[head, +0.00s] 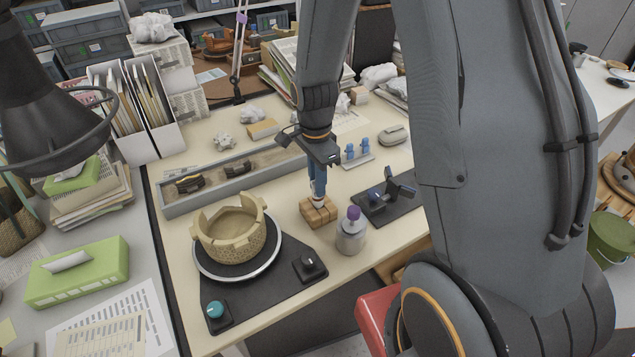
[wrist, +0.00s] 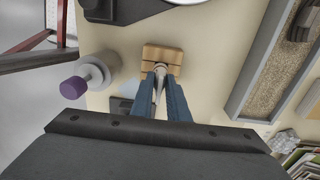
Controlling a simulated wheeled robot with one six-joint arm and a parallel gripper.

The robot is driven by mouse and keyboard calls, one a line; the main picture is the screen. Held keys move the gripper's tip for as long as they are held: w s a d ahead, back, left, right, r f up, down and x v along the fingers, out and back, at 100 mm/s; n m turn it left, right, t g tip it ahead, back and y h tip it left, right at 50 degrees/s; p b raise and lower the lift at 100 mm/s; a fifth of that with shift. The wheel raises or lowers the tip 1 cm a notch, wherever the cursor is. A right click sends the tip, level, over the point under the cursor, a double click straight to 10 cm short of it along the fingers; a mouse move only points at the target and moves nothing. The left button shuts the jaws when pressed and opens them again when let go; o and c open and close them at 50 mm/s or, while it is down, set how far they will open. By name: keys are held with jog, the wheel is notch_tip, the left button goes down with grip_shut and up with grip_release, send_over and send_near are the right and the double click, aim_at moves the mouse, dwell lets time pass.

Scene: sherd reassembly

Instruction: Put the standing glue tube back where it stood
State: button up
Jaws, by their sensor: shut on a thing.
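My gripper (head: 318,190) points down over the wooden block (head: 311,218) and is shut on the glue tube (head: 319,203). Only a small pale part of the tube shows below the blue fingers in the head view; the fingers hide the rest. In the wrist view, the pale tube (wrist: 158,88) shows between the two fingers (wrist: 160,80), its narrow end towards the grooved wooden block (wrist: 162,54). The tube looks about upright. I cannot tell whether its lower end is in the block or just above it.
A purple-capped jar (head: 351,236) stands close to the block's right; it also shows in the wrist view (wrist: 97,72). A sherd bowl (head: 236,243) sits on a turntable at left. A black clamp stand (head: 388,198) is at right, a long sand tray (head: 232,184) behind.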

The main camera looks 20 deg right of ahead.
jog(key=shift+f, duration=0.25)
dwell(0.5)
jog(key=o, duration=0.9)
jog(key=shift+c, duration=0.2)
jog(key=shift+w+r+b, duration=0.1)
jog(key=shift+r+b, duration=0.7)
jog(key=shift+r, duration=3.1)
jog(key=s+r+n+t, duration=0.1)
jog(key=s+r+n, duration=0.2)
jog(key=s+n, duration=0.8)
jog(key=shift+s+n+t, duration=0.2)
jog(key=shift+n+t, duration=0.1)
jog(key=shift+n, duration=2.1)
